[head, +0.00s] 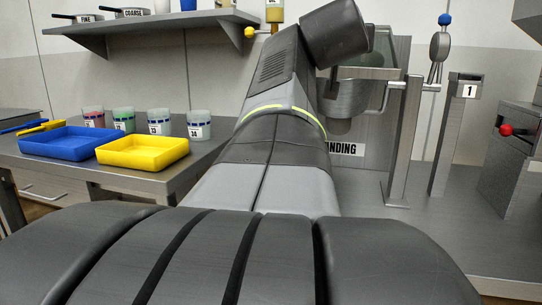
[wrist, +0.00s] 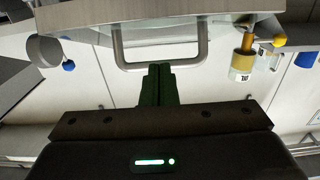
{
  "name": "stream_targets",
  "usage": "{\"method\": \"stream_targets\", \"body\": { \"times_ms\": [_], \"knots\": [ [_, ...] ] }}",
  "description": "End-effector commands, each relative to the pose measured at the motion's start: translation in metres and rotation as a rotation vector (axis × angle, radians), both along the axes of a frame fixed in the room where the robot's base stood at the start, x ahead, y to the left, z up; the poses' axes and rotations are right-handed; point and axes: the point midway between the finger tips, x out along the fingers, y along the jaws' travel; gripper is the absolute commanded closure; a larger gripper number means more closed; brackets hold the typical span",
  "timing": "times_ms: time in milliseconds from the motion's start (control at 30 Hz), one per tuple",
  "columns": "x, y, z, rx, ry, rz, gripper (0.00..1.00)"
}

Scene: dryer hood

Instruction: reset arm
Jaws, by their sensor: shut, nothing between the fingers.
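My gripper (wrist: 159,84) shows in the wrist view with its two dark green fingers pressed together and nothing between them. Its tips are close in the picture to a grey U-shaped handle (wrist: 205,45) on a panel edge; I cannot tell whether they touch it. In the head view my arm rises from the foreground and bends over at the top, in front of a grey hood-like unit with a glass pane (head: 384,50). My gripper's fingers are hidden there behind the arm.
At left, a table (head: 150,185) holds a blue tray (head: 70,145), a yellow tray (head: 142,153) and several labelled jars (head: 198,124). A shelf (head: 150,22) hangs above. At right stand a metal post (head: 450,140) marked 1 and a box with a red knob (head: 506,130).

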Motion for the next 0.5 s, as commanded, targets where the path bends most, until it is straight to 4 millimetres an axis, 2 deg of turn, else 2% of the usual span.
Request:
{"method": "stream_targets", "body": {
  "times_ms": [200,500],
  "knots": [
    [0.000,0.001,0.013,0.000,0.000,0.000,1.00],
    [-0.001,0.001,0.014,0.000,-0.001,0.000,1.00]
  ]
}}
